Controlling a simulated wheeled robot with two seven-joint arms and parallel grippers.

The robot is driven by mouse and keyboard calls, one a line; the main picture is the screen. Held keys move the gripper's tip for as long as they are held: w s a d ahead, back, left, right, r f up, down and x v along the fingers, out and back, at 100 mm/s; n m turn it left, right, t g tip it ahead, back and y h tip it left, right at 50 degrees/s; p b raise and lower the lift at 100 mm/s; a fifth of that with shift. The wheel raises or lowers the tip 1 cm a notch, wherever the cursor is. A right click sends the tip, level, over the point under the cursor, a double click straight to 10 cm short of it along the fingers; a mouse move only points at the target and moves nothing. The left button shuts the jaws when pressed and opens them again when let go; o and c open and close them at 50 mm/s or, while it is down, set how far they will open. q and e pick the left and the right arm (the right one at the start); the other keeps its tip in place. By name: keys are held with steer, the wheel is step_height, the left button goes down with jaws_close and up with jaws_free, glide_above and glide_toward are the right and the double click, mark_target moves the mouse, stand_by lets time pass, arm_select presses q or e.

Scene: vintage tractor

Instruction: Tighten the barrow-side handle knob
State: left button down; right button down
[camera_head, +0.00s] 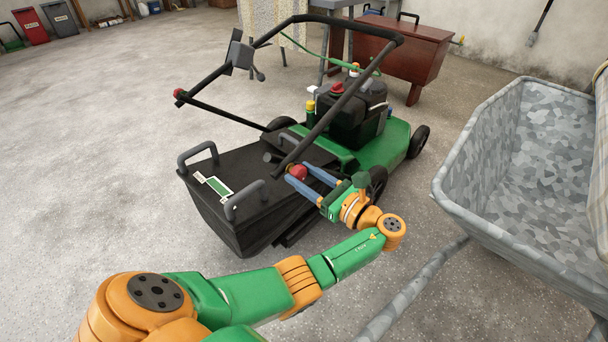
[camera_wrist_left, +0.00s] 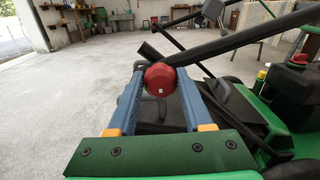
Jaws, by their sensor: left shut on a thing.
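A green mower (camera_head: 385,146) with a black folding handle (camera_head: 335,105) stands in the middle of the floor. The barrow-side red knob (camera_head: 298,172) sits at the lower end of the near handle bar. My left gripper (camera_head: 299,174) reaches it from the right, with its blue fingers shut on it. In the left wrist view the round red knob (camera_wrist_left: 160,79) with a small white mark sits between the tips of the left gripper (camera_wrist_left: 160,85). The handle bar runs behind it to the upper right. Another red knob (camera_head: 178,92) shows on the handle's far side. My right gripper is not in view.
A grey metal wheelbarrow (camera_head: 535,235) stands close on the right. The black grass box (camera_head: 235,220) with two grey grips lies left of my left gripper. A dark red cabinet (camera_head: 425,40) stands behind. The floor at left is clear.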

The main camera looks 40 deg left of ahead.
arm_select(q)
steer(key=shift+r+m+p, duration=0.25)
steer(key=shift+m+p, duration=0.85)
steer(key=shift+p, duration=0.1)
steer(key=m+p, duration=0.1)
steer(key=m, duration=0.2)
steer(key=shift+w+f+m+p, duration=0.1)
steer(key=shift+f+m+p, duration=0.05)
steer(key=shift+m+p, duration=0.15)
steer(key=shift+f+m, duration=0.1)
steer(key=shift+m, duration=0.8)
steer(key=m, duration=0.3)
steer(key=shift+f, duration=0.1)
steer(key=m, duration=0.3)
steer(key=shift+w, duration=0.1)
steer(key=m, duration=0.4)
steer(key=shift+f, duration=0.15)
steer(key=shift+m, duration=0.3)
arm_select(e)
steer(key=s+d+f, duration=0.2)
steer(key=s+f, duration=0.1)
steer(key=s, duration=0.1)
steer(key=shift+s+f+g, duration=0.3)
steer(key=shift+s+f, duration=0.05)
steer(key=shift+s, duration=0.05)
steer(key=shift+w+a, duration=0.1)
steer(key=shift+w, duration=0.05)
